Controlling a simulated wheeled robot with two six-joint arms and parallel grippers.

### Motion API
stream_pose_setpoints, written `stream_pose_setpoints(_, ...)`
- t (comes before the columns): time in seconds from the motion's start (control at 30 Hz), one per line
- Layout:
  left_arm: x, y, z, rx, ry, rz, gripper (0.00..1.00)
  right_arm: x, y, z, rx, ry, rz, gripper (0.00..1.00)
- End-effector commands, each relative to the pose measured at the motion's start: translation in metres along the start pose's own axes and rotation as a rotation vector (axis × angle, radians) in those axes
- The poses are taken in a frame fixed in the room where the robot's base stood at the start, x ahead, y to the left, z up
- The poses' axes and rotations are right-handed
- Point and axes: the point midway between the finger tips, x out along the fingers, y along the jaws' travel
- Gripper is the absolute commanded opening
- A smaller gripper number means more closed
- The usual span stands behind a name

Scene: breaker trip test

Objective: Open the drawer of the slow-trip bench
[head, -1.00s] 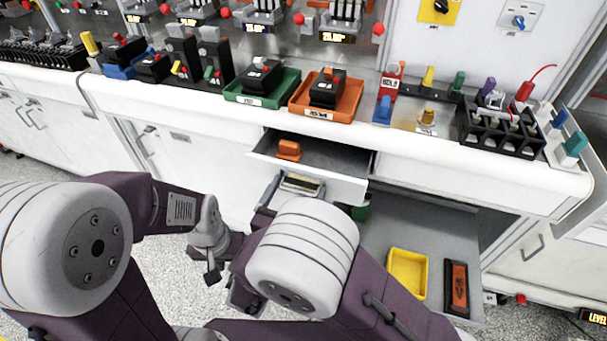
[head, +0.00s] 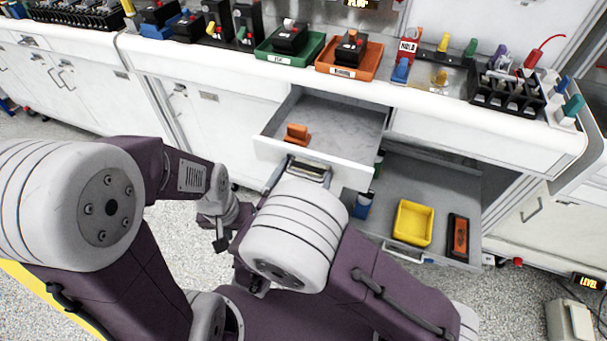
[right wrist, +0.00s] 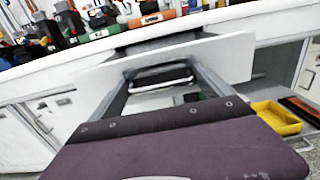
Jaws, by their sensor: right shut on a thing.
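The upper drawer (head: 350,169) under the white bench is out, with its grey floor showing and a small orange block (head: 297,134) inside at the left. Its white front also shows in the right wrist view (right wrist: 232,58). My right gripper (head: 306,172) is shut on the drawer's handle (right wrist: 162,76), at the middle of the front. My right arm hides part of the gripper in the head view. My left arm is bent at the left, away from the drawer; its wrist (head: 217,200) shows, but its fingers are not clear.
A lower drawer (head: 405,178) also stands out, holding a yellow tray (head: 413,222) and an orange-and-black item (head: 458,237). Green (head: 277,64) and orange (head: 349,71) trays with breakers stand on the bench top.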

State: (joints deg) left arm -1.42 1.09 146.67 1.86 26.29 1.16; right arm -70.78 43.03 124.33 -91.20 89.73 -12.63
Motion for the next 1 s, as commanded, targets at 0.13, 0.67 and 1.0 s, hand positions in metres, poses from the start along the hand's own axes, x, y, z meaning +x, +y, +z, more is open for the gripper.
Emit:
stream_pose_setpoints(0.13,0.0,0.0,0.0,0.0,0.0,0.0,0.36,0.0,0.0,-0.001,-0.001,0.001,0.0,0.18)
stream_pose_setpoints(0.67,-0.011,0.0,-0.001,0.0,0.0,0.0,0.36,0.0,0.0,0.025,0.003,0.0,0.0,1.0)
stream_pose_setpoints(1.0,-0.026,0.001,-0.003,0.0,0.0,0.0,0.36,-0.007,-0.048,0.072,-0.002,0.0,0.001,1.0)
